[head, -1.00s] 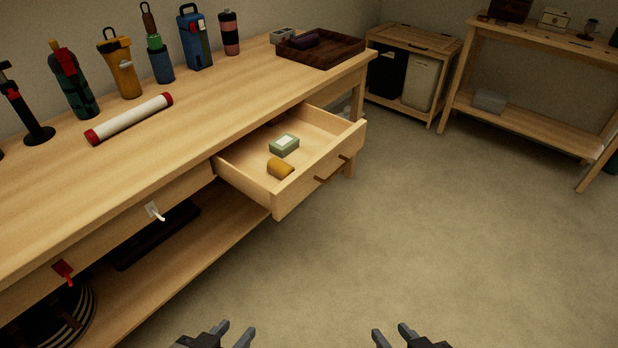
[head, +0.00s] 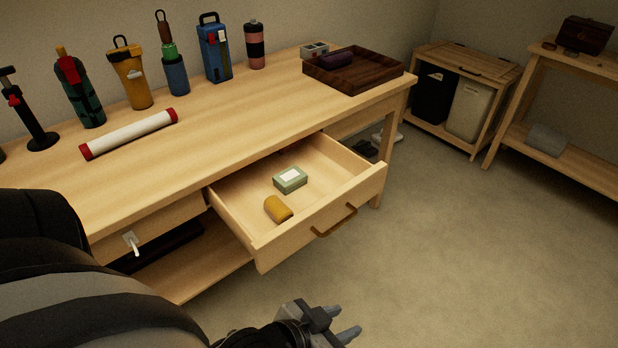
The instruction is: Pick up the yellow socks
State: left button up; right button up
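The yellow socks (head: 278,209) are a small rolled mustard bundle in the front left part of the open drawer (head: 348,205). A green box with a white label (head: 290,180) lies just behind them in the same drawer. My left gripper (head: 343,322) is at the bottom of the head view, in front of and below the drawer, apart from the socks. Its two fingers stand apart with nothing between them. My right gripper is out of view.
My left arm covers the lower left. The drawer's front panel and handle (head: 335,222) stick out from the workbench (head: 230,120). A dark wooden tray (head: 360,72), several bottles and a white tube (head: 130,134) stand or lie on top. The floor at right is clear.

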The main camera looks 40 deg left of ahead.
aim_at(276, 207)
jog(key=i, duration=0.35)
jog(key=u, duration=1.3)
